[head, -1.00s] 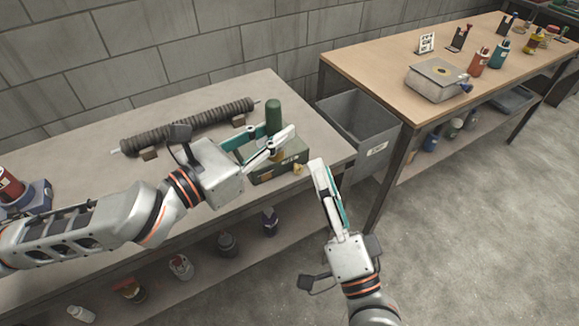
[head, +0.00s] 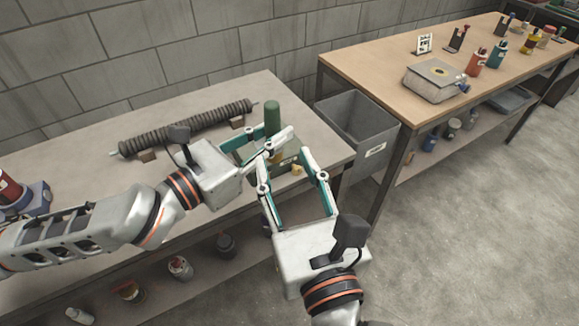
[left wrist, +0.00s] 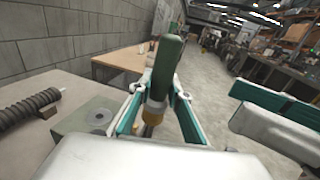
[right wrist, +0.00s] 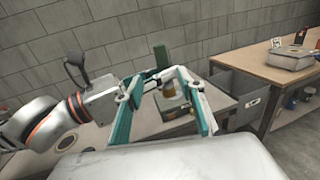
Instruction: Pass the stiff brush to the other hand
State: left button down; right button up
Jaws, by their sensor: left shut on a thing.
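The stiff brush has a dark green handle (head: 272,117) and a yellowish collar, seen in the left wrist view (left wrist: 154,108). It stands roughly upright, handle up. My left gripper (head: 279,143) is shut on it over the table's right end; the brush's lower end is mostly hidden. My right gripper (head: 287,163) is open and empty, in front and to the right of the left one, its fingers pointing toward the brush. In the right wrist view the brush handle (right wrist: 162,57) shows beyond the fingertips.
A green-grey block (left wrist: 85,122) with a round hole sits on the grey table (head: 90,175) near the brush. A dark ribbed tube (head: 185,127) lies on supports behind my left arm. A grey bin (head: 357,130) stands right of the table, beside a wooden bench (head: 375,75).

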aim_at(272, 127)
jog(key=x, duration=1.1)
jog(key=shift+w, duration=0.35)
jog(key=shift+c, duration=0.4)
grip_shut()
pick_arm(q)
jog(key=c, duration=1.8)
grip_release()
pick_arm(e)
jog(key=shift+s, duration=0.1)
